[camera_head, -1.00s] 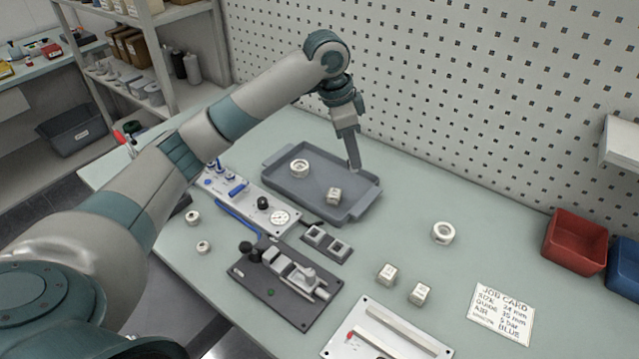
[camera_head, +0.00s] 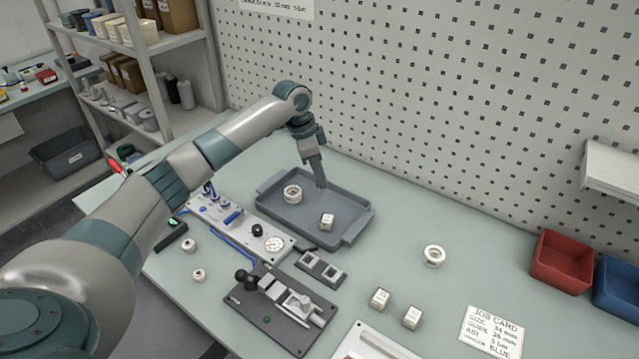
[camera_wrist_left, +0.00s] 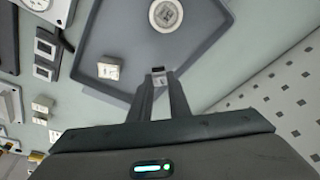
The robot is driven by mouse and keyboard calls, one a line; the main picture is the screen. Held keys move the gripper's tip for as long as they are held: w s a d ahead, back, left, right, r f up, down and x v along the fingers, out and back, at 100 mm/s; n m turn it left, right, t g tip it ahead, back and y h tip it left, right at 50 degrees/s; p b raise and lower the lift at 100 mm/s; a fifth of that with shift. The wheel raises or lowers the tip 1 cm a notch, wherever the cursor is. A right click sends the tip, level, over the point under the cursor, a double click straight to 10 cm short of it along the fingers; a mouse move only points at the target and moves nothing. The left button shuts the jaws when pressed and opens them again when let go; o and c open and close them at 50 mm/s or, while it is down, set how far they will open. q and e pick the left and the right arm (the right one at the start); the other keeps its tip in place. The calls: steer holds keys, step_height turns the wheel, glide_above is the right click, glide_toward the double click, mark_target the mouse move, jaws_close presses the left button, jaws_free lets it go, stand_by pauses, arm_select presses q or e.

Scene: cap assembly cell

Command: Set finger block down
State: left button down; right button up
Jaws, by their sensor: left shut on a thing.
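My left gripper (camera_head: 321,184) reaches from the left to the back part of the grey tray (camera_head: 272,221). In the left wrist view its fingers (camera_wrist_left: 158,80) are shut on a small pale finger block (camera_wrist_left: 159,79), mostly hidden between the fingertips. The fingertips appear over the tray floor near its rim; I cannot tell whether the block touches the floor. The tray holds a white ring (camera_head: 292,193) and a pale block (camera_head: 327,221), both apart from the gripper. My right gripper is not in view.
A dark twin-socket holder (camera_head: 321,267), a clamp fixture (camera_head: 284,303) and a gauge panel (camera_head: 240,228) stand before the tray. Two blocks (camera_head: 380,298) (camera_head: 411,316) and a ring (camera_head: 434,255) lie to the right. The pegboard wall (camera_head: 430,110) rises close behind.

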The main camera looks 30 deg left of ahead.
arm_select(q)
steer(key=shift+a+f, duration=0.1)
steer(key=shift+f, duration=0.45)
steer(key=shift+f+p, duration=0.8)
steer(key=shift+f, duration=0.75)
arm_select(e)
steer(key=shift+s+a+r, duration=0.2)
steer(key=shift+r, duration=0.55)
arm_select(q)
steer(key=shift+f, duration=0.1)
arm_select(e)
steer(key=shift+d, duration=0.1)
arm_select(q)
steer(key=c, duration=1.7)
jaws_free()
steer(key=shift+o, duration=0.2)
